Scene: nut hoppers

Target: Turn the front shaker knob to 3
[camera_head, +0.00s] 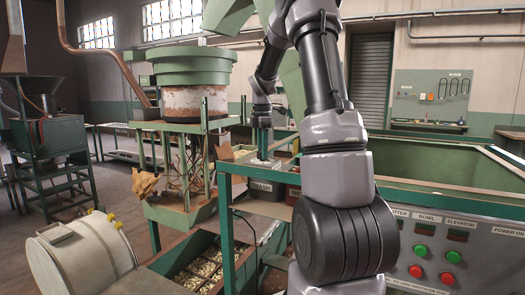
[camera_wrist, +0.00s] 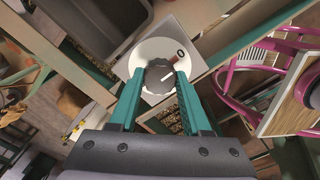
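A dark ridged knob (camera_wrist: 155,72) sits on a round white dial (camera_wrist: 149,48) on a pale square plate in the wrist view. A "0" and a short red mark show on the dial at the upper right of the knob, and a light pointer line on the knob slants towards the upper right. My gripper (camera_wrist: 160,84) has its two teal fingers on either side of the knob. They look apart, with small gaps beside it; contact is not clear. In the head view my gripper (camera_head: 264,148) points down over the small plate on the green frame; the knob is too small to make out there.
A control panel (camera_head: 446,262) with red and green buttons stands at the front right. A green bowl feeder (camera_head: 180,68) stands left of my gripper. Trays of nuts (camera_head: 205,262) and a pale drum (camera_head: 80,258) lie below left. A pink-framed object (camera_wrist: 238,80) is at the wrist view's right.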

